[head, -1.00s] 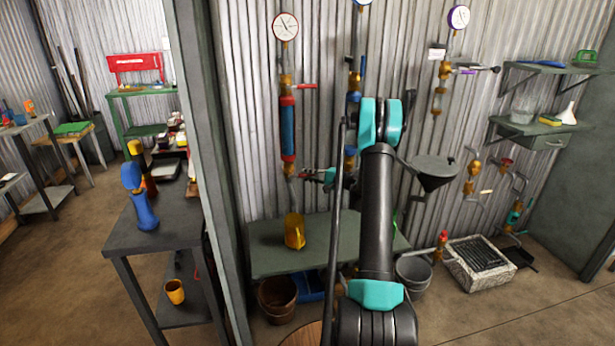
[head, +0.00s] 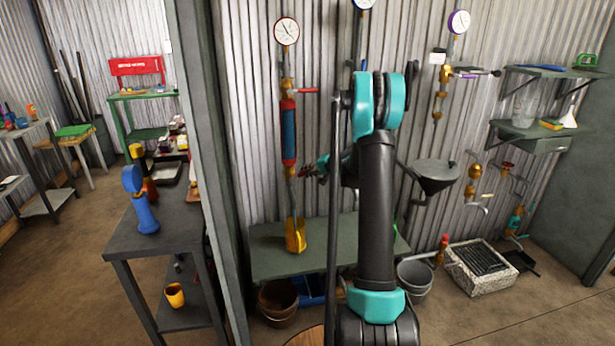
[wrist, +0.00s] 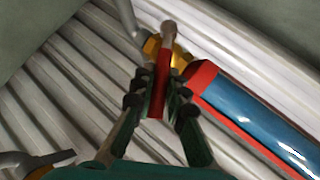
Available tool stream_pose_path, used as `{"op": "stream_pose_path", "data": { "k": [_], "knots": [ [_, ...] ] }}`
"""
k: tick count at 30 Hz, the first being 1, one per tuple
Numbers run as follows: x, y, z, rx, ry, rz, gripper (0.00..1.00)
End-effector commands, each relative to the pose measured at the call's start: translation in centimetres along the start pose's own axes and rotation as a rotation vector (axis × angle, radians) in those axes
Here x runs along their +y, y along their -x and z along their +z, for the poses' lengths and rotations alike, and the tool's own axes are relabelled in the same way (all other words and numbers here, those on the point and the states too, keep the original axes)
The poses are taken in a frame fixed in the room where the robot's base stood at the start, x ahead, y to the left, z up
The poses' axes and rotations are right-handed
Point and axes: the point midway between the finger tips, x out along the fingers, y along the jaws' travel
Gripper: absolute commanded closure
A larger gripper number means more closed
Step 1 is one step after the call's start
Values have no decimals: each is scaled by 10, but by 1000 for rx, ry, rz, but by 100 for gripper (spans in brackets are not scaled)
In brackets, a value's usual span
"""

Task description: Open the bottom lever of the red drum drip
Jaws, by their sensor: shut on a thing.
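The red drum drip (head: 289,130) hangs on the corrugated wall as a vertical drum with a blue middle and red ends. Its upper red lever (head: 307,90) points right. Its bottom red lever (wrist: 161,88) shows in the wrist view beside a brass valve (wrist: 180,58). My gripper (head: 312,171) is at the drum's lower right, and its fingers are closed around the bottom lever in the wrist view. A pale streak runs from below the drum into the yellow jug (head: 296,238) on the bench. In the head view the bottom lever is mostly hidden by my gripper.
A green bench (head: 270,258) stands under the drum. A grey funnel (head: 435,175) and other pipes with valves are at right. A brown bucket (head: 278,300) stands on the floor below. A grey post (head: 215,180) bounds the left side.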

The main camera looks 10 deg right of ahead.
Motion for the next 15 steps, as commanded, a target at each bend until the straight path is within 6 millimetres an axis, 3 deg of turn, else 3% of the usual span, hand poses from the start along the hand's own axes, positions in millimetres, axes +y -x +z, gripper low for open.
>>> {"op": "stream_pose_path", "data": {
  "k": [15],
  "knots": [
    [-34, -2, 12, 93, 339, 335, 100]
  ]
}}
